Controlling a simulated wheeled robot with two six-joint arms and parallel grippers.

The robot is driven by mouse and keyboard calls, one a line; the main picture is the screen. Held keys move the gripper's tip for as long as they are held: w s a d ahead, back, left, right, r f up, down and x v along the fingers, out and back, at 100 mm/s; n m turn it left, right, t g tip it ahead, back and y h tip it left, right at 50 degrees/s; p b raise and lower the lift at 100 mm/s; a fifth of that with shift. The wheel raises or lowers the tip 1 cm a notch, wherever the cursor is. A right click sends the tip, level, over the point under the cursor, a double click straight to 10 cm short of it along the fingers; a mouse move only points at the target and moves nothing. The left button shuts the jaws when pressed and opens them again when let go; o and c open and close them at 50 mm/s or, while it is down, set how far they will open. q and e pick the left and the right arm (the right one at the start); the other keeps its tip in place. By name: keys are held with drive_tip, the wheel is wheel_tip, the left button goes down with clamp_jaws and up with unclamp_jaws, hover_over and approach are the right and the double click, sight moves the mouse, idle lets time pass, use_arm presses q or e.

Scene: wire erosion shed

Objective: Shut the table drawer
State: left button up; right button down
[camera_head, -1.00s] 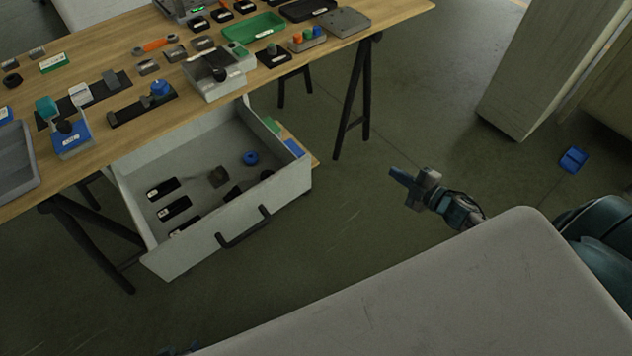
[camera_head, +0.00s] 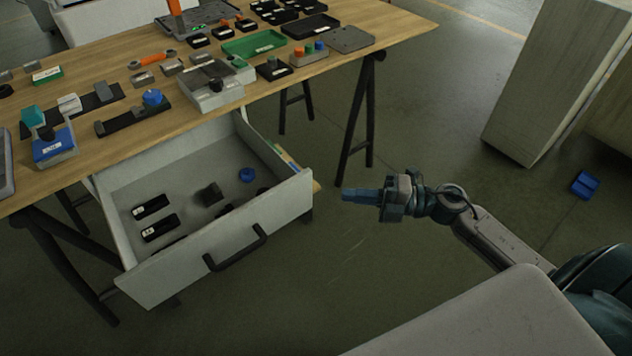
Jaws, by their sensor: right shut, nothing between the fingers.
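The table drawer (camera_head: 228,242) hangs pulled out under the wooden table (camera_head: 120,136), its pale front facing me. A dark bar handle (camera_head: 236,249) is on the front. Inside lie black labelled pieces, a blue ring and some dark parts. My right gripper (camera_head: 346,194) is shut and empty. It points left and shows just right of the drawer's right front corner, apart from the handle. My left gripper is not in view.
Dark trestle legs (camera_head: 362,130) stand under the table on both sides. Trays and small parts cover the tabletop. A grey cabinet (camera_head: 540,85) stands at the right, with a blue bin (camera_head: 585,185) on the floor. The floor before the drawer is clear.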

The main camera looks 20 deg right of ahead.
sight(299, 179)
drive_tip(key=shift+w+a, duration=1.45)
drive_tip(key=shift+w, duration=0.2)
drive_tip(key=shift+w+a, duration=1.4)
drive_tip(key=shift+w, duration=0.25)
drive_tip(key=shift+w, duration=0.1)
